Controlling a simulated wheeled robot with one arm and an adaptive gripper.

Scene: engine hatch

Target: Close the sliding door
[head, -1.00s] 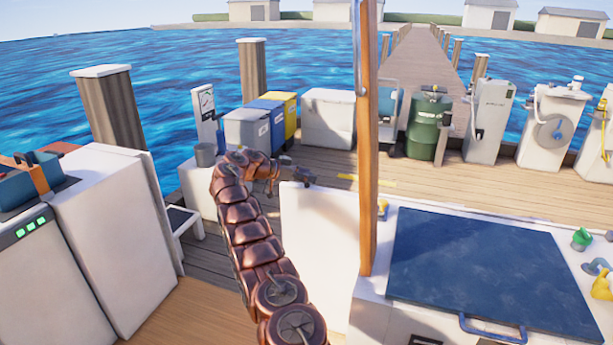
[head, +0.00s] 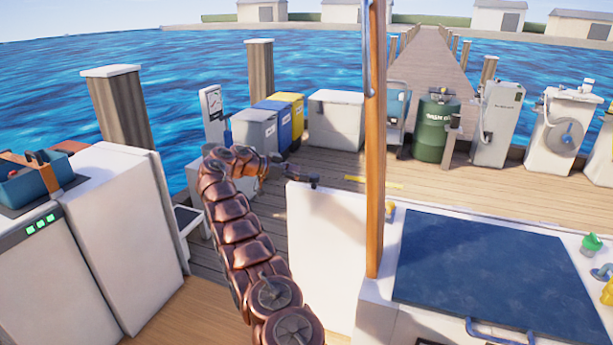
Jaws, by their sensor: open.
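A tall wooden upright (head: 375,150) with a grey metal handle (head: 367,50) near its top stands right of the middle; it looks like the edge of the sliding door, seen nearly edge-on. A white panel (head: 325,245) stands just left of it; I cannot tell whether it belongs to the door or to a fixed wall. My copper-coloured arm reaches up from the bottom.
A counter with a dark blue hatch (head: 490,270) lies at the right. White cabinets (head: 115,230) with a blue toolbox (head: 30,185) stand at the left. Bins (head: 255,130), a green drum (head: 434,128) and pumps line the dock behind. Wooden floor shows between cabinets and panel.

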